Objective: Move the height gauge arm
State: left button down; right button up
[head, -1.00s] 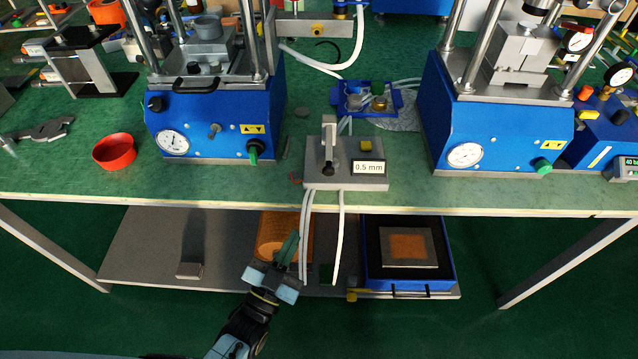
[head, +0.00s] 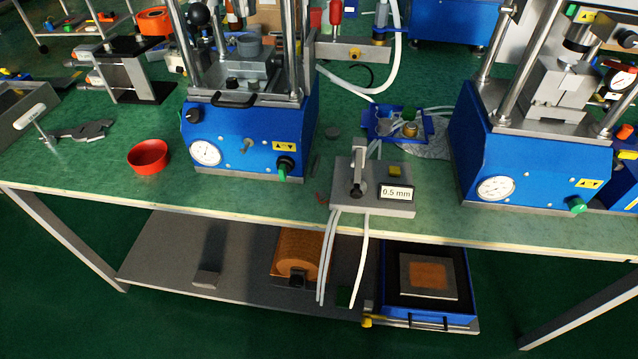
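A grey block (head: 345,195) with a "0.5 mm" label (head: 396,193) sits at the front edge of the green bench. An upright metal arm (head: 358,160) with a dark knob at its foot stands on it. White hoses hang from its front. No part is named as the height gauge; this arm may be it. Neither of my grippers is in view.
Blue presses stand left (head: 248,135) and right (head: 530,145) of the block. A red ring-shaped dish (head: 148,158), pliers (head: 82,131) and a blue tray (head: 382,131) lie on the bench (head: 100,185). The shelf below holds an orange roll (head: 300,252) and a blue drawer (head: 470,310).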

aim_at(356, 193)
jog(key=u, duration=1.6)
jog(key=k, duration=0.8)
jog(key=z, duration=1.35)
jog(key=i, duration=0.5)
